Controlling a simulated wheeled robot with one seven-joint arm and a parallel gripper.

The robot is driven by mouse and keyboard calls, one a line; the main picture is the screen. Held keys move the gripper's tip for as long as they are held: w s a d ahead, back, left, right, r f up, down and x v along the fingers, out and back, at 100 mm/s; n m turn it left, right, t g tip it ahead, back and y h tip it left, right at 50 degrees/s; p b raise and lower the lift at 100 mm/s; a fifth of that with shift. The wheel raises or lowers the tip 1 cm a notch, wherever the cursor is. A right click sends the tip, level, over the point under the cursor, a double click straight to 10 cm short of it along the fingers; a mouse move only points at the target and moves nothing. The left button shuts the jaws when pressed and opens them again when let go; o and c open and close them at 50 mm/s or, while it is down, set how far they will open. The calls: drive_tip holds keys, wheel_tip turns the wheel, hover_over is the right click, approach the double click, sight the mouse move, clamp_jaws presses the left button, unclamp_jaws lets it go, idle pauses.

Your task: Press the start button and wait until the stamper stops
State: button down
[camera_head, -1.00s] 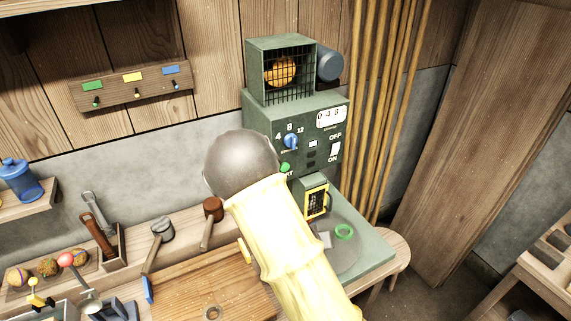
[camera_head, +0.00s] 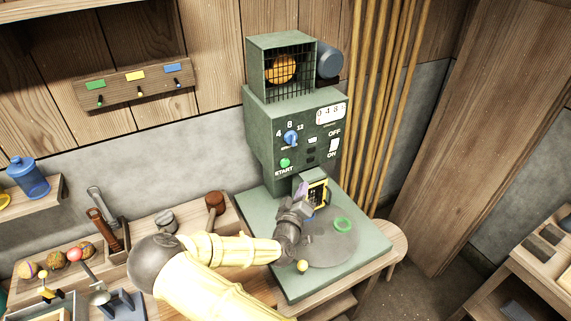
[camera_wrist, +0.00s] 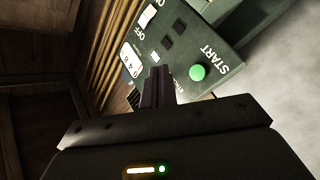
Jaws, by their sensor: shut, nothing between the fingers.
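The green machine (camera_head: 255,125) stands against the wall. Its round green START button (camera_head: 285,163) is on the front panel, and it also shows in the wrist view (camera_wrist: 197,72), right of the fingers. The stamper part (camera_head: 318,192), with a yellow-edged dark face, sits low on the machine's front, above the round plate (camera_head: 335,245). My gripper (camera_wrist: 155,80) is shut and empty, pointing at the panel. In the head view it is partly hidden among the dark parts in front of the stamper. I see no contact with the button.
The panel has a blue knob (camera_head: 291,138), a counter (camera_head: 330,112) and a white ON/OFF switch (camera_head: 334,146). Mallets and tools stand on the bench at left. Pipes (camera_head: 385,100) run behind the machine at right.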

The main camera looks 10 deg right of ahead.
sight(285, 164)
drive_tip(key=shift+w, duration=0.1)
drive_tip(key=w+a+b, duration=0.2)
drive_tip(key=w, duration=0.6)
drive_tip(key=shift+a, duration=0.3)
drive_tip(key=shift+w, duration=0.1)
idle(1.7)
drive_tip(key=shift+w+a+b, duration=0.15)
drive_tip(key=shift+w+b, duration=0.2)
drive_tip(key=shift+w, duration=0.05)
